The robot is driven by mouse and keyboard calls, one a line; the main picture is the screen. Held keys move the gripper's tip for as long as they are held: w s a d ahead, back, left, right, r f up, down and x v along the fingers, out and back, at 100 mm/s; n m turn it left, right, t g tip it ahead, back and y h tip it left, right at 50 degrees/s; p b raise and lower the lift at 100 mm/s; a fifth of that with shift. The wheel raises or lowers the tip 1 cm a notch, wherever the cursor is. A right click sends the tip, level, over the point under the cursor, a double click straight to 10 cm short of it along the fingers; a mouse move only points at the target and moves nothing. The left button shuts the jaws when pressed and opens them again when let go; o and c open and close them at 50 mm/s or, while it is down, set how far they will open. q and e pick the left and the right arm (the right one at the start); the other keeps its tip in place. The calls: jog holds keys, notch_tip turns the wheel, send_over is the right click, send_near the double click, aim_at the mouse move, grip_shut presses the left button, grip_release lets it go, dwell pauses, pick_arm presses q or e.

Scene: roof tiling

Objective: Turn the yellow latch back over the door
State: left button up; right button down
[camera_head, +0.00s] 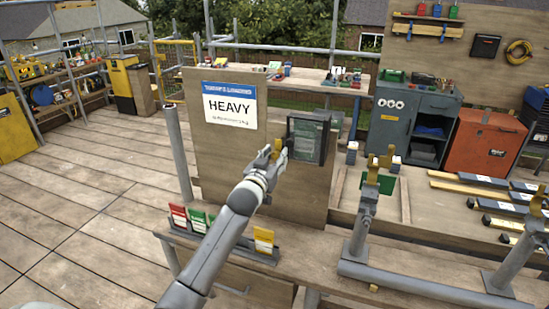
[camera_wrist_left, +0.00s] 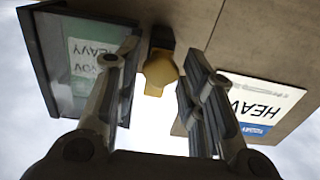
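The door (camera_head: 307,138) is a small dark-framed glass panel on an upright wooden board (camera_head: 225,160). It also shows in the left wrist view (camera_wrist_left: 85,62), with the HEAVY sign mirrored in its glass. The yellow latch (camera_head: 277,147) is at the door's left edge. In the left wrist view the latch (camera_wrist_left: 160,72) is a rounded yellow tab on a dark mount beside the door frame. My left gripper (camera_head: 273,161) is at the latch. Its fingers (camera_wrist_left: 162,55) are open on either side of it, with gaps visible. My right gripper is not in view.
A white and blue HEAVY sign (camera_head: 230,106) is left of the latch. Colored cards (camera_head: 264,240) stand in a rack below the board. A grey post (camera_head: 361,222) with yellow clamps rises on the right. Open plank floor (camera_head: 75,180) lies left.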

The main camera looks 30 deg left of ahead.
pick_arm(q)
jog(key=c, duration=0.6)
jog(key=shift+c, duration=0.3)
jog(key=shift+m, duration=0.4)
jog(key=m+p, duration=0.1)
jog(key=m, duration=0.1)
jog(key=shift+m, duration=0.4)
jog(key=m, duration=0.3)
jog(key=shift+m+p, duration=0.3)
jog(key=shift+m, duration=0.1)
jog(key=m, duration=0.5)
jog(key=shift+d+p, duration=0.1)
jog(key=shift+p, duration=0.3)
jog(key=m, duration=0.5)
jog(key=shift+f+p, duration=0.2)
jog(key=shift+p, duration=0.15)
jog(key=shift+m, duration=0.4)
